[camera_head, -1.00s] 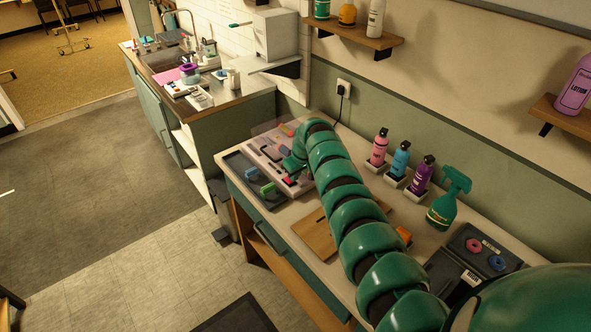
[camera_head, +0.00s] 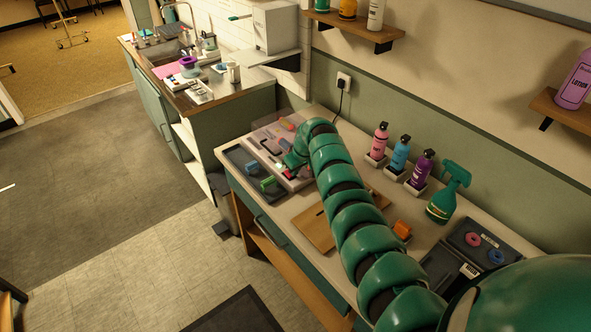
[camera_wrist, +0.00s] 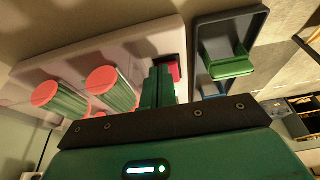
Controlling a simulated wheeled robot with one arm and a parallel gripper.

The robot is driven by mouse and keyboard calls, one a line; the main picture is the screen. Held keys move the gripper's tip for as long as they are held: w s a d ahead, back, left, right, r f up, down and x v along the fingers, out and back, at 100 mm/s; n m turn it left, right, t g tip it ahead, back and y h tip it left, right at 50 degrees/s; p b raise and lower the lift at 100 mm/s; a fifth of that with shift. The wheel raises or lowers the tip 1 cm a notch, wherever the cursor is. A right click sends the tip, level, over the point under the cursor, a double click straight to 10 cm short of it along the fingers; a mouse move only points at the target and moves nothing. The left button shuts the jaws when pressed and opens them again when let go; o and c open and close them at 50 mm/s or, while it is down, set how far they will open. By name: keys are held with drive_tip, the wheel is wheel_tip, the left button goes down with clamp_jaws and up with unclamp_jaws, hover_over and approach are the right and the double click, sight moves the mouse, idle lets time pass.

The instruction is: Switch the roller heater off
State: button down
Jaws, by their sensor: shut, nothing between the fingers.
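The roller heater (camera_head: 254,143) is a pale pink box with rollers in it, at the far left end of the counter. In the wrist view its pale top (camera_wrist: 140,42) fills the left half, with red-ended green rollers (camera_wrist: 105,82). A red switch (camera_wrist: 174,70) in a dark surround sits near its edge. My gripper (camera_wrist: 160,84) is shut and empty, its green fingertips over the heater right beside the red switch. I cannot tell whether they touch it. In the head view my gripper (camera_head: 291,161) is over the heater, its tips partly hidden.
A dark tray (camera_wrist: 208,35) with a green clip (camera_wrist: 228,58) and a blue clip (camera_wrist: 212,91) lies beside the heater. A wooden board (camera_head: 313,230), several bottles (camera_head: 399,157) and a green spray bottle (camera_head: 447,196) stand along the counter. A wall outlet (camera_head: 344,82) is behind.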

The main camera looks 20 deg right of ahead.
drive_tip(key=shift+r, duration=0.15)
drive_tip(key=shift+r, duration=0.7)
drive_tip(key=shift+r, duration=0.15)
drive_tip(key=b+v, duration=0.4)
drive_tip(key=v, duration=0.9)
drive_tip(key=shift+s+d, duration=0.25)
drive_tip(key=shift+s, duration=0.15)
